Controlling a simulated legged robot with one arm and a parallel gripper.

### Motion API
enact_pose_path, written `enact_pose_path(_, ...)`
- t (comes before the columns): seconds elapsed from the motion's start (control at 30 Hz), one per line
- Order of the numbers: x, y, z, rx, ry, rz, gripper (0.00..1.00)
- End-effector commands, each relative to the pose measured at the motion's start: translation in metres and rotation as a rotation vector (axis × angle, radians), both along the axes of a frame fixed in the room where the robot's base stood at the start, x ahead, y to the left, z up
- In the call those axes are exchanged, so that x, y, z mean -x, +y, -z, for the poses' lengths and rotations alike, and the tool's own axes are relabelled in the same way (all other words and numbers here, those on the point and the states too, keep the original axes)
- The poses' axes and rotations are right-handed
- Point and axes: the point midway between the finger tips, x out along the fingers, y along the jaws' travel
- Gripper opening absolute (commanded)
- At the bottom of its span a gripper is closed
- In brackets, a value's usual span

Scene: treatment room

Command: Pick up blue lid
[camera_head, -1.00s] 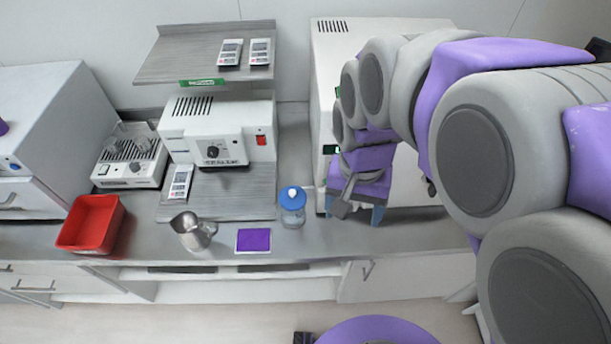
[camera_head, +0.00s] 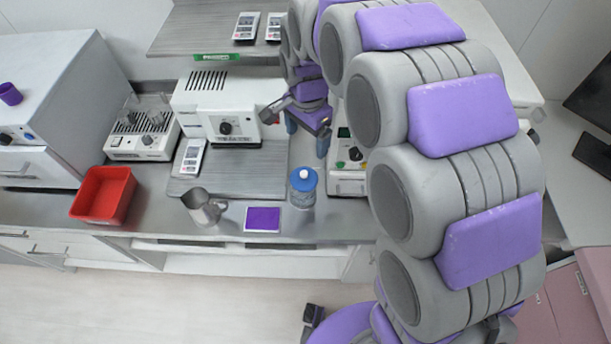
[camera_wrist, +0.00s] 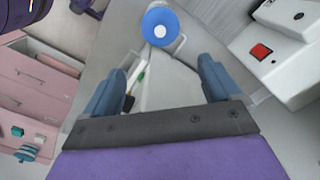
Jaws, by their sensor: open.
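The blue lid (camera_head: 303,180), with a white knob on top, sits on a clear jar (camera_head: 302,200) near the counter's front edge. The lid also shows at the top middle of the wrist view (camera_wrist: 160,27), beyond the fingertips. My gripper (camera_head: 306,134) is above and behind the jar in the head view, with its two blue fingers apart. In the wrist view my gripper (camera_wrist: 161,65) is open and empty, and the lid lies ahead of the gap between the fingers. No contact with the lid is visible.
A purple square (camera_head: 262,219) and a metal pitcher (camera_head: 203,208) are left of the jar. A red bin (camera_head: 103,195) stands further left. Another device (camera_head: 347,178) is right of the jar.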

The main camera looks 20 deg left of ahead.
Motion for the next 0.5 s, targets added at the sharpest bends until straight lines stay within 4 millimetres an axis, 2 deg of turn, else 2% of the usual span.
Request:
enact_pose_path(0.03,0.001,0.0,0.013,0.002,0.003,-0.001,0.91)
enact_pose_path(0.3,0.002,0.001,0.067,0.004,0.007,-0.001,0.91)
enact_pose_path(0.5,0.001,0.001,0.088,0.002,0.002,-0.001,0.91)
